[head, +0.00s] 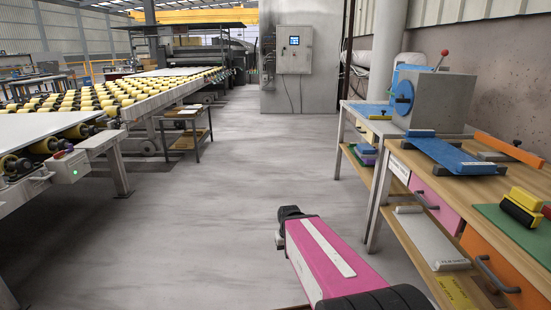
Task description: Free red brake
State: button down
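A grey block-shaped machine (440,100) stands on the workbench at the right, with a blue round disc (402,98) on its left side. A short lever with a red knob (445,52) stands up from its top, tilted slightly right. I cannot tell whether this lever is the brake. My arm, pink with a white strip, reaches in from the bottom edge. Its dark far end (291,213) is over the floor, left of the bench and apart from the machine. Whether that end is open or shut does not show.
The wooden workbench (410,156) has a blue plate (455,156), an orange bar (508,147), a green mat (520,232) with yellow-and-black blocks, and drawers with protruding handles. A roller conveyor (150,88) and small table (186,120) stand left. The middle floor is clear.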

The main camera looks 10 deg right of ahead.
aim_at(444, 53)
jog(key=i, duration=6.95)
jog(key=i+z, duration=0.2)
jog(key=z, duration=3.8)
